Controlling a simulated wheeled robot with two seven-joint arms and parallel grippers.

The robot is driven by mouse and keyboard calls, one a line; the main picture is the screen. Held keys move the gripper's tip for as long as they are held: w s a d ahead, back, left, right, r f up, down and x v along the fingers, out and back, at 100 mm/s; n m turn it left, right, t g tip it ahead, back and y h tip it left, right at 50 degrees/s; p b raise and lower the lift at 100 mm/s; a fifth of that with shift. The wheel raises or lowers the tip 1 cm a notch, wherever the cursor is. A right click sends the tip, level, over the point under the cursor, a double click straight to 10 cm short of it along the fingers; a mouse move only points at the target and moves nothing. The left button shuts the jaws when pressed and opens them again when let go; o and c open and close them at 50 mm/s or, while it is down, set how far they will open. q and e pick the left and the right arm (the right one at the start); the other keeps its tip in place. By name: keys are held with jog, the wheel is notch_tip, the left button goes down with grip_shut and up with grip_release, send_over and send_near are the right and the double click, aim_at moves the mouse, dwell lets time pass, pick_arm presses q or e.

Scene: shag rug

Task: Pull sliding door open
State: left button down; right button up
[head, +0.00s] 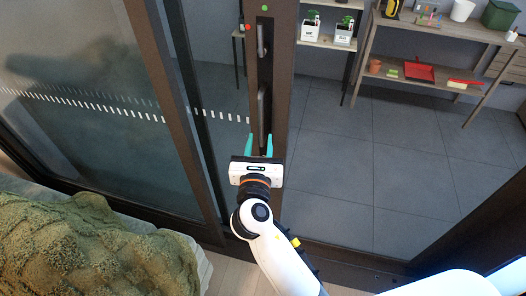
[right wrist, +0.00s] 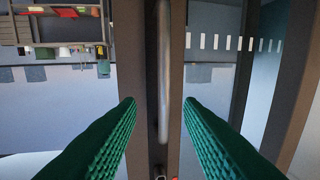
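The sliding door's brown frame (head: 285,75) stands upright near the middle of the head view, with a long vertical handle (head: 262,112) on it. Open floor shows to the right of this frame. My right gripper (head: 259,143) is at the lower end of the handle, its teal fingers pointing towards the frame. In the right wrist view the green fingers (right wrist: 160,104) are spread apart, with the metal handle bar (right wrist: 163,75) between them. Neither finger visibly touches the bar. My left gripper is not in view.
A glass panel (head: 75,85) with white dashes is on the left. A green shaggy rug (head: 90,250) lies at the lower left. Beyond the opening are a tiled floor (head: 400,150) and a shelf (head: 445,35) with pots and a red dustpan (head: 419,72).

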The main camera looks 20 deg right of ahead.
jog(key=shift+v, duration=1.65)
jog(key=shift+d, duration=0.15)
notch_tip(320, 180, down, 25)
jog(key=s+a+m+g+y, duration=0.2)
jog(key=m+g+y, duration=0.2)
jog(key=m+g, duration=0.1)
jog(key=s+d+f+m+g+y, duration=0.1)
jog(key=s+f+m+g, duration=0.15)
jog(key=s+f, duration=0.4)
jog(key=s+d+f+m+g+y, duration=0.15)
jog(key=s+f+m, duration=0.25)
jog(key=f, duration=0.5)
jog(key=s+d+f+m+g, duration=0.2)
jog(key=s+f+m, duration=0.3)
jog(key=s, duration=0.5)
jog(key=s+d+f+m+g, duration=0.2)
jog(key=s+d+f+m, duration=0.2)
jog(key=s, duration=0.6)
jog(key=s+d+f+m+g, duration=0.2)
jog(key=s+d+f+m, duration=0.1)
jog(key=s+f+m, duration=0.5)
jog(key=shift+s+d+f+m+g, duration=0.25)
jog(key=shift+s+d+m+g, duration=0.2)
jog(key=shift+s, duration=0.6)
jog(key=shift+a, duration=0.1)
